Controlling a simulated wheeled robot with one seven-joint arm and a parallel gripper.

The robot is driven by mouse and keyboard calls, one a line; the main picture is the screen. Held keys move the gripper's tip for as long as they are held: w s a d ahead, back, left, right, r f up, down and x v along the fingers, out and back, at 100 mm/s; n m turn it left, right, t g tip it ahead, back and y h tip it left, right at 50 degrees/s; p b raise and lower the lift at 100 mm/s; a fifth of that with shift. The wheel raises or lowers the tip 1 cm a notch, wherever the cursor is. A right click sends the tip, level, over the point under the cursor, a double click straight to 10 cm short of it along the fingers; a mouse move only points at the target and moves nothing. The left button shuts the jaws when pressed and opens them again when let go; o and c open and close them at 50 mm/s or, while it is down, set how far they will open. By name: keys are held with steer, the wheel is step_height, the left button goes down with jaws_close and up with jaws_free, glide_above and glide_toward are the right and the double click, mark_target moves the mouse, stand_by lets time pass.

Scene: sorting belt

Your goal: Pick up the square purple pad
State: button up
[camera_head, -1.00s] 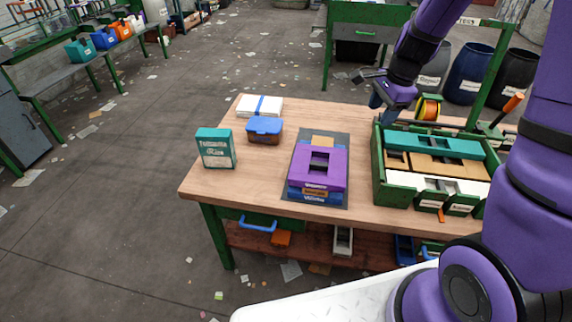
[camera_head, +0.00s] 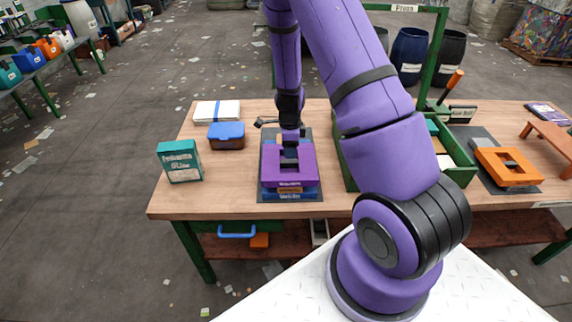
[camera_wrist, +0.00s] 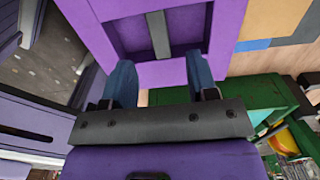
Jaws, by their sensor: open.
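The square purple pad (camera_head: 305,165), a frame with a square opening, lies on a stack with an orange and a blue layer at its front. My gripper (camera_head: 290,147) is at the pad's back part, and my arm hides some of it. In the wrist view the purple pad (camera_wrist: 226,28) fills the upper part, with a grey bar crossing its dark opening. My open gripper (camera_wrist: 159,62) has its two blue fingers apart at the pad's near edge, with nothing held. I cannot tell whether the fingers touch the pad.
The stack is on a dark mat (camera_head: 316,190) on the wooden table (camera_head: 225,178). A teal box (camera_head: 180,162), a blue-lidded container (camera_head: 226,135) and white papers (camera_head: 216,111) stand left. A green crate (camera_head: 459,170) and an orange pad (camera_head: 508,168) are right.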

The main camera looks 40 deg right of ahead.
mark_target(289, 161)
steer(key=shift+f, duration=3.35)
jaws_close()
